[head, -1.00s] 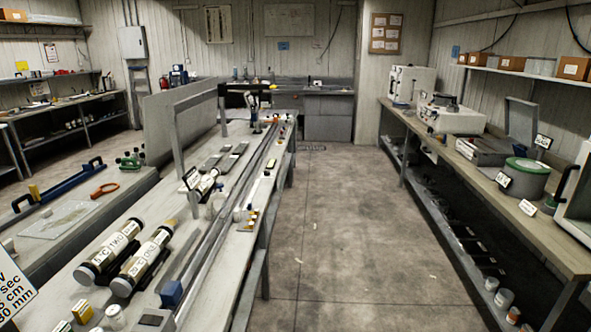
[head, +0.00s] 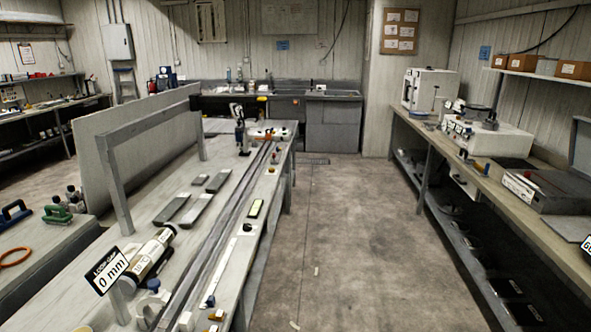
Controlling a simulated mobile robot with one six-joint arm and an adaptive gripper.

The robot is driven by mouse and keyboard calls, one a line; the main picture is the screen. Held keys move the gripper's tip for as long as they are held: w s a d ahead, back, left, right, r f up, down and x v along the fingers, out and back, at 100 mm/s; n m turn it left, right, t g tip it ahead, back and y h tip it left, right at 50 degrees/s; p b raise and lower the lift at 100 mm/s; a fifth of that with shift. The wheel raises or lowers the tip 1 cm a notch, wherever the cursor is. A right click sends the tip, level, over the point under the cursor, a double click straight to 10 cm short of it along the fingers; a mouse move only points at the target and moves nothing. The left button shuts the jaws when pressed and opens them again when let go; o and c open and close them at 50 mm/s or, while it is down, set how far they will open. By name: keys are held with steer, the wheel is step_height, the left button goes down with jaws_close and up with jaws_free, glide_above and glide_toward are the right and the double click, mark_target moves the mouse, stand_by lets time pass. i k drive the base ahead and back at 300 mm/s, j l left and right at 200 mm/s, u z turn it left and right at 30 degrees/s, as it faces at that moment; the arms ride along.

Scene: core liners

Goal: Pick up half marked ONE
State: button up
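No marking ONE can be read on anything in view. A core liner (head: 152,257) with a white label and dark end lies on the long left bench. My gripper is not in view.
The long left bench (head: 85,285) carries a metal rail (head: 222,228), a grey frame (head: 117,185) and a "0 mm" sign (head: 107,272). A right bench (head: 430,134) holds equipment.

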mark_target(212, 188)
steer(key=i, duration=1.95)
steer(key=i+u, duration=0.25)
steer(key=i, duration=0.15)
steer(key=i+l+u, duration=0.1)
steer(key=i+u, duration=0.15)
steer(key=i, duration=0.2)
steer(key=i+l+u, duration=0.25)
steer(key=i, duration=0.15)
steer(key=i+l+u, duration=0.3)
steer(key=i+u, duration=0.25)
steer(key=u, duration=0.25)
steer(key=i+u, duration=0.3)
steer(key=u, duration=0.15)
steer(key=i+l+u, duration=0.1)
steer(key=i+u, duration=0.15)
steer(key=u, duration=0.25)
